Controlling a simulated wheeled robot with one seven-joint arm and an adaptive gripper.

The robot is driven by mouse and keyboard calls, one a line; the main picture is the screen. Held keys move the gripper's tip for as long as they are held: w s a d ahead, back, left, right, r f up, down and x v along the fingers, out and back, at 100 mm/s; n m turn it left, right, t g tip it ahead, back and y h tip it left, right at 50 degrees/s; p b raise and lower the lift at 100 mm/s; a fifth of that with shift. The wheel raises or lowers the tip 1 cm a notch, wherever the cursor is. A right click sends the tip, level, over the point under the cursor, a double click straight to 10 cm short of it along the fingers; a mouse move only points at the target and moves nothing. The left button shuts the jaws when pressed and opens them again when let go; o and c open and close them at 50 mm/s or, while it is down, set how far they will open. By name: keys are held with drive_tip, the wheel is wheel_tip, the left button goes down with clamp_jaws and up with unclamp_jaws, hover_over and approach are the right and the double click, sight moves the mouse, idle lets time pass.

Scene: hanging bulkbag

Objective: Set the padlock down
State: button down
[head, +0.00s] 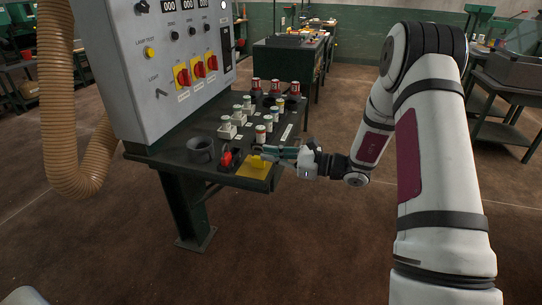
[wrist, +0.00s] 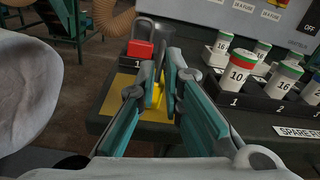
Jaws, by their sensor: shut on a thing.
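My gripper (head: 270,154) reaches in from the right over the near corner of the dark bench; its teal fingers (wrist: 160,82) also show in the wrist view. It is shut on a small bright yellow thing (wrist: 156,96), seemingly a padlock, mostly hidden by the fingers. The yellow pad (head: 252,170) lies under the fingertips at the bench corner. I cannot tell whether the held thing touches it. A red padlock (head: 226,159) with a grey shackle stands in a dark holder left of the gripper; it also shows in the wrist view (wrist: 140,49).
Several numbered fuse cartridges (wrist: 240,72) stand in dark holders right of the fingers. A dark round cup (head: 200,150) stands left of the red padlock. A grey control cabinet (head: 160,60) rises behind, with a ribbed hose (head: 62,100) beside it.

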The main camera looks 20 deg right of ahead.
drive_tip(key=c, duration=1.7)
unclamp_jaws()
drive_tip(key=shift+f, duration=0.1)
